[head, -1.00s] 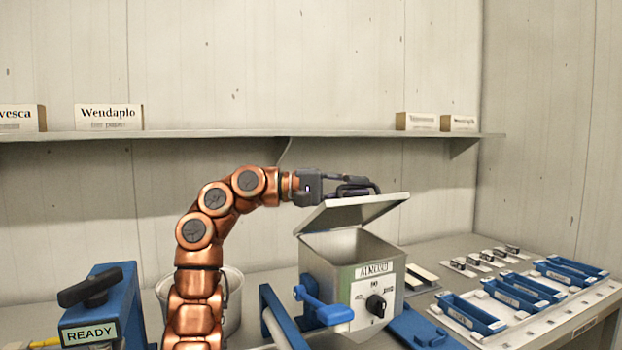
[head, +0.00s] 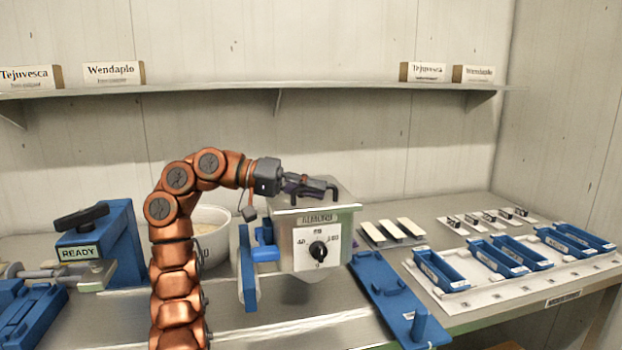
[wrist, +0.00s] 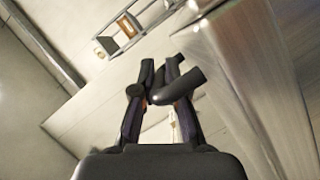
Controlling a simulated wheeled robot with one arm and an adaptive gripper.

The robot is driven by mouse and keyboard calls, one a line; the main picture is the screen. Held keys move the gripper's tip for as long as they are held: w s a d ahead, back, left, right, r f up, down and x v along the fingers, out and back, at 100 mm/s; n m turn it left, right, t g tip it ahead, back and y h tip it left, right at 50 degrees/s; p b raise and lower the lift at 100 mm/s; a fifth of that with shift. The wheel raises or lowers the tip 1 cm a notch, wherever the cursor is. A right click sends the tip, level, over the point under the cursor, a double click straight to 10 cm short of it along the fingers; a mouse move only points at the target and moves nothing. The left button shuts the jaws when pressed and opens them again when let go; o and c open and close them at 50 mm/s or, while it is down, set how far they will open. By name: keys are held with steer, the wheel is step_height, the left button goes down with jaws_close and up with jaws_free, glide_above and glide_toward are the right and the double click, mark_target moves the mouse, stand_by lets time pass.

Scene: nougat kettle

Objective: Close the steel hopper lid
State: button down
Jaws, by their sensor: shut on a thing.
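The steel hopper (head: 285,245) stands on the bench with a white dial plate on its front. Its steel lid (head: 340,200) lies flat across the top, and no opening shows in the head view. A dark bar handle (head: 333,190) rises from the lid. My gripper (head: 318,187) is above the lid with its fingers shut on this handle. In the wrist view my gripper (wrist: 162,85) has the dark handle (wrist: 181,87) at its fingertips. The fingers hide part of the handle, and the lid's far edge is hard to see.
A pale bowl (head: 210,225) stands behind my arm. A blue block marked READY (head: 115,235) is at the left. A blue plate with a peg (head: 385,290) lies right of the hopper. Blue trays (head: 440,270) and white strips fill the bench's right. A shelf (head: 280,90) runs along the wall.

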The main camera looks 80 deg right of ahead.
mark_target(278, 202)
steer(key=shift+f, duration=0.3)
steer(key=c, duration=1.5)
jaws_free()
steer(key=shift+r, duration=0.1)
steer(key=shift+v, duration=3.7)
steer(key=shift+r, duration=0.1)
